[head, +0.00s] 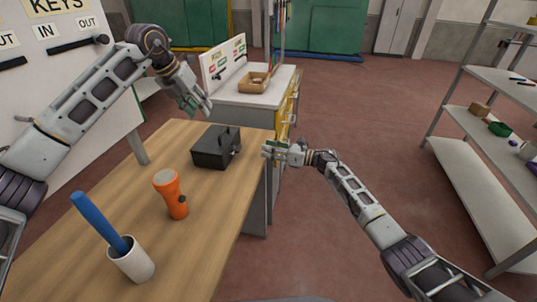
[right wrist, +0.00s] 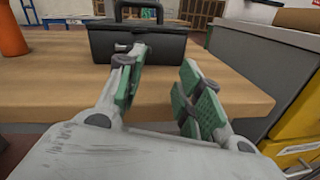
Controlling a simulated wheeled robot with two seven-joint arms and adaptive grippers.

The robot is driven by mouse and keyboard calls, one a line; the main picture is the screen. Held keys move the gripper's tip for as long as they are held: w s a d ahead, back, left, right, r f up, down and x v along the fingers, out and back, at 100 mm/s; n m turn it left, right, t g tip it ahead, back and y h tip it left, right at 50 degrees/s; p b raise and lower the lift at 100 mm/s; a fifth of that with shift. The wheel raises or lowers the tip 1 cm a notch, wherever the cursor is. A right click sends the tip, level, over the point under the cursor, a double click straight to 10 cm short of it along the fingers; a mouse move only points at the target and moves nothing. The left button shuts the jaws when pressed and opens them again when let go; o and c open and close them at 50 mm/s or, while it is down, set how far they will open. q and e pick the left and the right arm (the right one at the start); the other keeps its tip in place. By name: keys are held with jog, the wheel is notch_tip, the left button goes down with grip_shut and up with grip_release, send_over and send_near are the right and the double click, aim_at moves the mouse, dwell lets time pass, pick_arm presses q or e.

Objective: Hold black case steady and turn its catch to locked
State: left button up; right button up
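The black case (head: 211,150) sits upright on the wooden table, near its right edge, with its handle on top. In the right wrist view the case (right wrist: 165,48) shows a small metallic catch (right wrist: 122,47) on its front face; I cannot tell its setting. My left gripper (head: 196,107) is above and behind the case, apart from it; its fingers are too small to read. My right gripper (head: 266,150) is to the right of the case, off the table's edge. In the right wrist view its green-padded fingers (right wrist: 158,103) are apart, with nothing between them.
An orange flashlight (head: 171,194) and a white cup (head: 131,262) holding a blue stick (head: 98,220) stand on the table (head: 205,240). Shelves (head: 484,140) stand at right. The floor between is clear.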

aim_at(220, 135)
jog(key=n, duration=0.2)
jog(key=s+n+g, duration=0.2)
jog(key=n, duration=0.1)
jog(key=shift+s+a+f+n+y, duration=0.1)
jog(key=shift+a+n+y, duration=0.2)
jog(key=shift+a, duration=0.1)
pick_arm(q)
jog(key=shift+f, duration=0.15)
jog(key=shift+x, duration=6.75)
